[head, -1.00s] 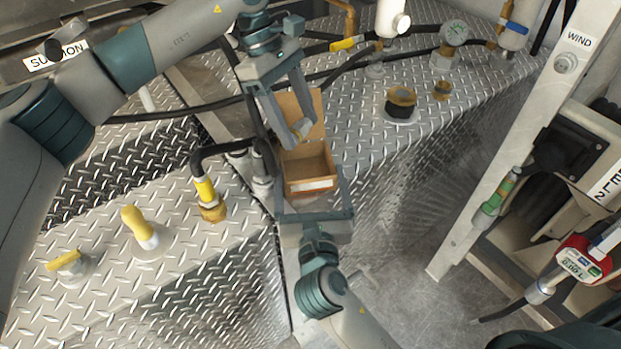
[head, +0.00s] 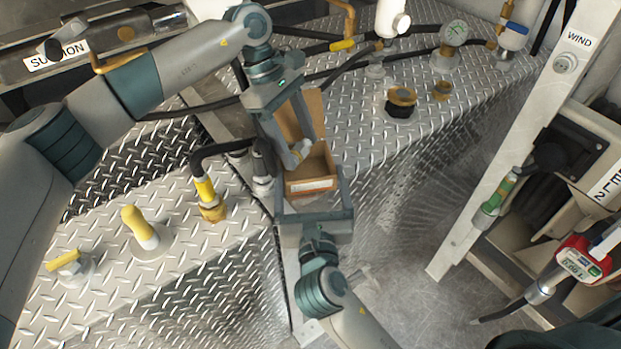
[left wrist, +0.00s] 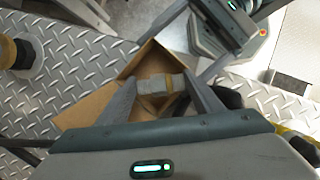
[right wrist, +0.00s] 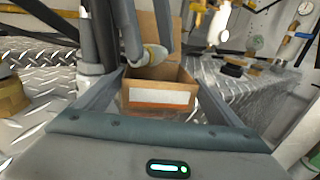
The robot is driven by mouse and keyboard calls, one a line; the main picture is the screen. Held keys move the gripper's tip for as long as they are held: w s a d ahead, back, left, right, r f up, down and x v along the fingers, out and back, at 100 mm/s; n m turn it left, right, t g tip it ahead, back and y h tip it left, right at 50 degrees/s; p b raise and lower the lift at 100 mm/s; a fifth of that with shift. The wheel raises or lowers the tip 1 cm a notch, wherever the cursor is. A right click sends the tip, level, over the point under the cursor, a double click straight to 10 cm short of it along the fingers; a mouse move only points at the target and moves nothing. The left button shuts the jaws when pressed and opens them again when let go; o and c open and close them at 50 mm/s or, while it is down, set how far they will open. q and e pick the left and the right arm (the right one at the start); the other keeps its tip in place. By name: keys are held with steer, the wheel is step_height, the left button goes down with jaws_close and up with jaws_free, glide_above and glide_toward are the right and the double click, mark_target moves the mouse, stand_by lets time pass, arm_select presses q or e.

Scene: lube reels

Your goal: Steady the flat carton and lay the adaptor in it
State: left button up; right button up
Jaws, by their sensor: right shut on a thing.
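The flat carton (head: 312,186) is a small brown box with a white label on its front and its lid raised at the back. My right gripper (head: 315,190) has its fingers along both sides of the carton; the right wrist view shows the carton (right wrist: 160,97) between them. My left gripper (head: 300,140) reaches down from above, shut on the adaptor (left wrist: 160,86), a short grey piece with a brass-coloured end. The adaptor sits tilted at the carton's open mouth, near the lid. I cannot tell whether it touches the carton floor.
Diamond-plate tank tops lie on both sides. A black hose with a yellow-banded brass fitting (head: 212,205) stands left of the carton. A white post (head: 500,150) rises further right.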

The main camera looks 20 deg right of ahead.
arm_select(q)
steer(key=o, duration=0.4)
steer(key=v, duration=1.2)
stand_by(0.6)
arm_select(e)
steer(key=o, duration=0.9)
